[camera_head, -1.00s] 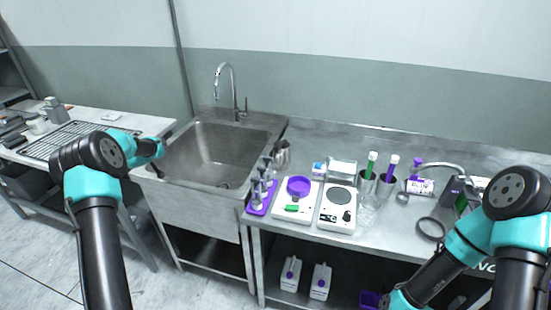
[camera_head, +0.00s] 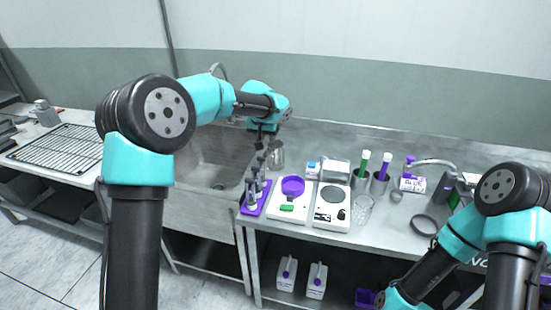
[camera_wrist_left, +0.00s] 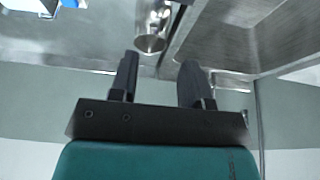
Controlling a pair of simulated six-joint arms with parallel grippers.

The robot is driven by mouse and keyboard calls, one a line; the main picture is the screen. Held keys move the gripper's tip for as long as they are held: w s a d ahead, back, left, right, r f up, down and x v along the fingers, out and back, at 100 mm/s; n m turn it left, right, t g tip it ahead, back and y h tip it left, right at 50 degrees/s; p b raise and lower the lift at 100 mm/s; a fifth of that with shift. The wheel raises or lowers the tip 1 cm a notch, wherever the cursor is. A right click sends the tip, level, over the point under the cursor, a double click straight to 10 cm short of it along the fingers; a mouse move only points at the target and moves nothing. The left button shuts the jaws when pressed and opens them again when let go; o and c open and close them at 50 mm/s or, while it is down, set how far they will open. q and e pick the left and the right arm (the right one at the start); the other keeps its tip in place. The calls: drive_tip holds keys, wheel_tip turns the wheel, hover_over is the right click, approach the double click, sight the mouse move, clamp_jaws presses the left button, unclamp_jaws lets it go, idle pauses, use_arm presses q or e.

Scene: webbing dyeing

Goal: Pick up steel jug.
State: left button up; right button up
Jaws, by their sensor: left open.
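The steel jug (camera_head: 275,154) stands on the steel counter just right of the sink, behind the purple rack. It is a shiny metal vessel, and it also shows in the left wrist view (camera_wrist_left: 152,28) at the top, beyond the fingertips. My left gripper (camera_head: 262,142) hangs over the right edge of the sink, just left of the jug. In the left wrist view its two dark fingers (camera_wrist_left: 158,70) are apart with nothing between them. My right arm shows at the lower right, but its gripper is outside the view.
The sink (camera_head: 215,165) lies left of the jug. A purple rack (camera_head: 255,197) with upright tools stands in front of it. A white scale with a purple dish (camera_head: 293,187), a hot plate (camera_head: 332,207) and cups with brushes stand to the right. A wire grid (camera_head: 62,148) lies far left.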

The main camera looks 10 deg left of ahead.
sight(271, 159)
use_arm(q)
drive_tip(key=shift+s+d+r, duration=0.1)
drive_tip(key=shift+d, duration=0.1)
drive_tip(key=x, duration=1.2)
drive_tip(key=shift+f, duration=0.3)
drive_tip(key=shift+x, duration=2.45)
drive_tip(key=shift+s, duration=0.1)
drive_tip(key=shift+c, duration=0.4)
clamp_jaws()
